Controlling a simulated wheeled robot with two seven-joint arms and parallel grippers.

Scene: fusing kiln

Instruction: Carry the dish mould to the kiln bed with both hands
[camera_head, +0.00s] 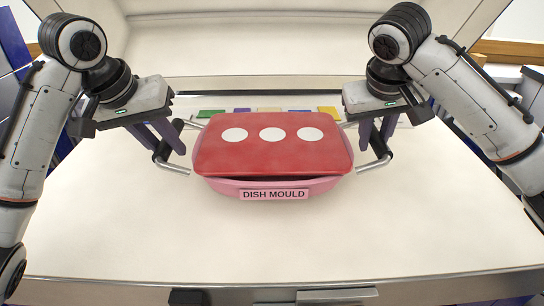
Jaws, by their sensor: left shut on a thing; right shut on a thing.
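The dish mould (274,194) is a pink dish with a label reading "DISH MOULD" on its front and a bent metal handle at each side. A red sheet with three white ovals lies on top of it, with a dark gap under its front right edge. My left gripper (174,150) is shut on the left handle. My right gripper (374,152) is shut on the right handle. The dish is over the pale kiln bed (120,225); I cannot tell whether it touches the bed.
Several coloured pieces (243,111) lie in a row behind the dish. The raised kiln lid (250,50) stands at the back. The bed is clear in front of the dish and to both sides. A metal edge (240,294) runs along the front.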

